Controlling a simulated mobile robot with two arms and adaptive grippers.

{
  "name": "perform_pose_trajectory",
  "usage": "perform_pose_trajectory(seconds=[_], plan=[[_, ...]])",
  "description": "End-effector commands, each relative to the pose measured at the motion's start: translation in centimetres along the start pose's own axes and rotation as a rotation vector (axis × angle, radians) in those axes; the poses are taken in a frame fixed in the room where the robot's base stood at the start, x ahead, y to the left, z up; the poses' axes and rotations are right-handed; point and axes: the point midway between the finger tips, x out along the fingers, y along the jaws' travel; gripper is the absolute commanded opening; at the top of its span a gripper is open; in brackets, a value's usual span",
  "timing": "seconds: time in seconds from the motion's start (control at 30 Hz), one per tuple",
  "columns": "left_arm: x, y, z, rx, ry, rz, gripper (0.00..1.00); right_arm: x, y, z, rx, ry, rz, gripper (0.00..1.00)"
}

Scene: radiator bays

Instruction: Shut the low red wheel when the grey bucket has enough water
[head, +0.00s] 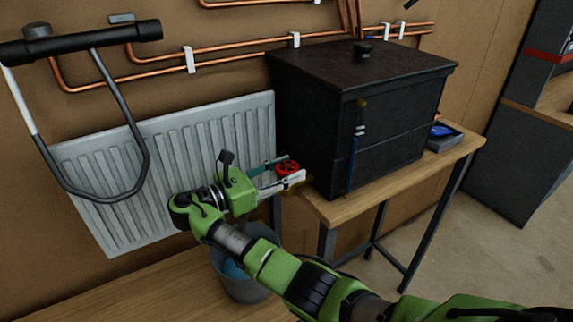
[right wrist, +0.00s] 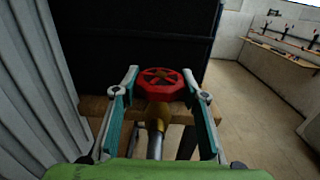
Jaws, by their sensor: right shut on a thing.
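The low red wheel (head: 288,167) sits on a brass valve between the radiator and the black box. In the right wrist view the wheel (right wrist: 160,84) lies between the two fingers, above its brass stem. My right gripper (head: 294,172) is shut on the wheel, one finger on each side; its fingertips also show in the right wrist view (right wrist: 161,76). The grey bucket (head: 246,290) stands below, partly hidden behind my right arm. Some blue water (head: 232,269) shows inside it; its exact level is hard to tell. My left gripper is not in view.
A white ribbed radiator (head: 190,155) is on the wall at left. A black lidded box (head: 385,130) stands on a wooden table (head: 400,187) just right of the wheel. Copper pipes run above. Floor is clear at right.

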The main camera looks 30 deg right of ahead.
Motion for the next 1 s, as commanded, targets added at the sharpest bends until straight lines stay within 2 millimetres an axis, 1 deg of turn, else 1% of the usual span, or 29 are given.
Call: perform_pose_trajectory(seconds=[0.2, 0.4, 0.67, 1.0], plan=[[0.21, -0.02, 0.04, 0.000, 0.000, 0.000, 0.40, 0.01, 0.05, -0.03, 0.001, 0.002, -0.095, 0.19], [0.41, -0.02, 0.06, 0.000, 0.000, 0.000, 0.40, 0.07, 0.05, -0.01, 0.001, 0.000, -0.155, 0.19], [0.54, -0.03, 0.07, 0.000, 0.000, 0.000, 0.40, 0.13, 0.02, 0.02, 0.002, 0.000, -0.198, 0.19], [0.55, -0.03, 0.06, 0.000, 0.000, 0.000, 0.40, 0.20, -0.01, 0.09, 0.004, -0.002, -0.210, 0.19]])
